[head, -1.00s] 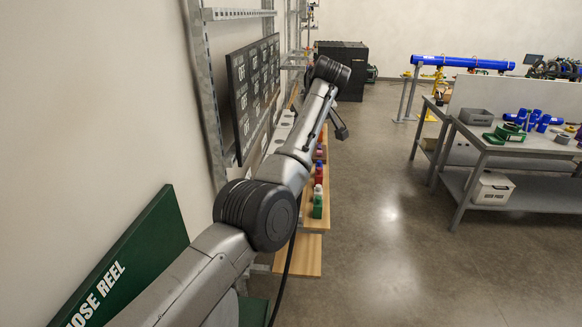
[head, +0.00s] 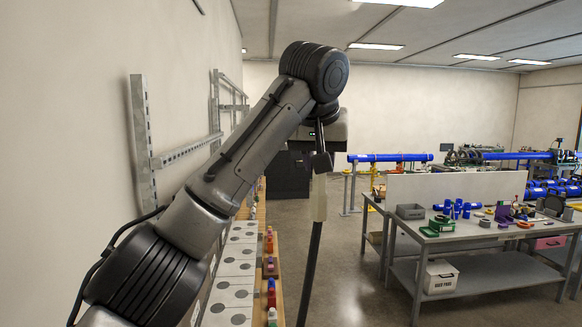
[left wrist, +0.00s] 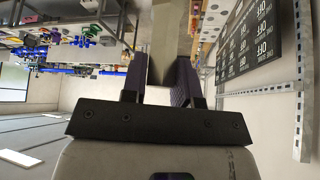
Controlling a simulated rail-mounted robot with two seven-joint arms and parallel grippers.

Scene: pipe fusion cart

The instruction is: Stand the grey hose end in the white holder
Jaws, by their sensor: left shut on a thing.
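My left gripper (head: 321,163) hangs from my raised arm near the middle of the head view. It is shut on the grey hose end (head: 319,197), a pale grey block-like piece pointing down, with a dark hose (head: 309,275) running from it toward the floor. In the left wrist view the two dark fingers of the left gripper (left wrist: 161,85) stand on either side of the grey hose end (left wrist: 164,42). I cannot make out the white holder in either view. My right gripper is not in view.
A wooden bench edge (head: 285,300) with small coloured bottles (head: 271,292) and white panels (head: 238,262) runs along the left wall. A grey worktable (head: 460,237) with blue fittings stands at right. The floor between is clear.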

